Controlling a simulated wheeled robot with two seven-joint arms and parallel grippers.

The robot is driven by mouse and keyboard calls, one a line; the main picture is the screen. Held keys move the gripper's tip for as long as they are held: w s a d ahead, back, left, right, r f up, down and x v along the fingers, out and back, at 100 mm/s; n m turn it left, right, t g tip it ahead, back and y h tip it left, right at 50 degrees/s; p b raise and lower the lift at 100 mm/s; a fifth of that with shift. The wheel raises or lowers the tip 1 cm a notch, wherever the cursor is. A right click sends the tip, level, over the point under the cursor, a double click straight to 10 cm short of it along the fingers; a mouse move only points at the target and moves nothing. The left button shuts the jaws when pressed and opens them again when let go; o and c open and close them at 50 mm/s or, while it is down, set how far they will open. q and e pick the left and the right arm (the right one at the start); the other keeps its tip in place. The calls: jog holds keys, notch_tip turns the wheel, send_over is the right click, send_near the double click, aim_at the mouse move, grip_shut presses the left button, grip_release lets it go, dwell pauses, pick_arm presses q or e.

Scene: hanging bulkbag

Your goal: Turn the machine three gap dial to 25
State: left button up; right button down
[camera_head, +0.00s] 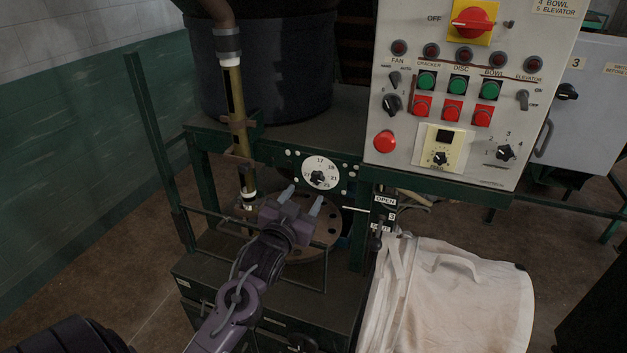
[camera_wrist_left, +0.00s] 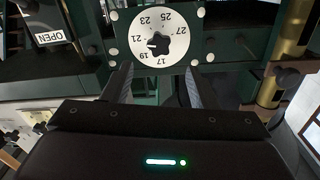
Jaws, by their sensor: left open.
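The gap dial (camera_head: 320,168) is a round white plate with black numbers, set on a green machine frame below a dark drum. It also shows, turned over, in the left wrist view (camera_wrist_left: 172,25), numbered from 17 to 27. Its black lobed knob (camera_wrist_left: 158,45) sits at the centre; a small pale mark on it faces left, near 19 and 21. My left gripper (camera_head: 301,198) is open and empty, just below and in front of the dial. In the wrist view its fingertips (camera_wrist_left: 158,76) stand apart on either side below the knob, not visibly touching it. My right gripper is not in view.
A grey control panel (camera_head: 395,145) with buttons and knobs stands right of the dial. A brass-coloured pipe (camera_head: 238,105) runs down on the left. A white bulk bag (camera_head: 450,300) is at lower right, beside a lever labelled OPEN (camera_head: 386,200). A round flange (camera_head: 325,243) lies below the dial.

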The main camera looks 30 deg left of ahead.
aim_at(316, 179)
pick_arm(q)
jog(key=p+x, duration=0.2)
jog(key=x, duration=0.4)
jog(key=shift+w, duration=0.7)
jog(key=shift+f, duration=0.1)
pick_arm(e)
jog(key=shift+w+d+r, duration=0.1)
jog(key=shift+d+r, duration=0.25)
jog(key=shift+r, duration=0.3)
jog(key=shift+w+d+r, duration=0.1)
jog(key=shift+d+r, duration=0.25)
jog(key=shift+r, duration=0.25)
pick_arm(q)
jog(key=c, duration=1)
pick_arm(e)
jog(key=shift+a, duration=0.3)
pick_arm(q)
jog(key=shift+m, duration=0.3)
